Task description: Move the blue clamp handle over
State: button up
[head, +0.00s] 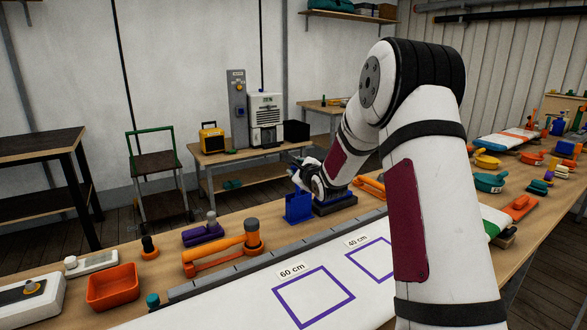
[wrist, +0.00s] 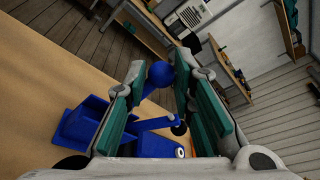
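The blue clamp (head: 298,208) stands on the far edge of the long workbench in the head view, partly hidden by my gripper (head: 304,184). In the wrist view my gripper (wrist: 160,82) is open, its teal-padded fingers apart. The clamp's blue body and link (wrist: 150,125) lie below, partly behind the left finger.
An orange clamp (head: 218,254), a purple clamp (head: 203,232) and an orange tray (head: 112,287) sit on the bench to the left. A white panel with purple squares (head: 312,297) lies in front. Several coloured tools crowd the right.

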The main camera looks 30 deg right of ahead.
jog(key=shift+s+d, duration=0.1)
jog(key=shift+d, duration=0.1)
jog(key=shift+s+a+f, duration=0.1)
jog(key=shift+a+f, duration=0.2)
jog(key=shift+a, duration=0.55)
jog(key=shift+a+f, duration=0.3)
jog(key=shift+a, duration=0.5)
jog(key=shift+c, duration=0.2)
jog(key=shift+a+f, duration=0.1)
jog(key=shift+s+a+f+b, duration=0.1)
jog(key=shift+a+f+b, duration=0.3)
jog(key=shift+a, duration=0.3)
jog(key=shift+a+f+b, duration=0.2)
jog(key=shift+a+f, duration=0.25)
jog(key=shift+a, duration=0.2)
jog(key=shift+f, duration=0.1)
jog(key=shift+a+f+b, duration=0.7)
jog(key=shift+a+f, duration=0.35)
jog(key=shift+f, duration=0.15)
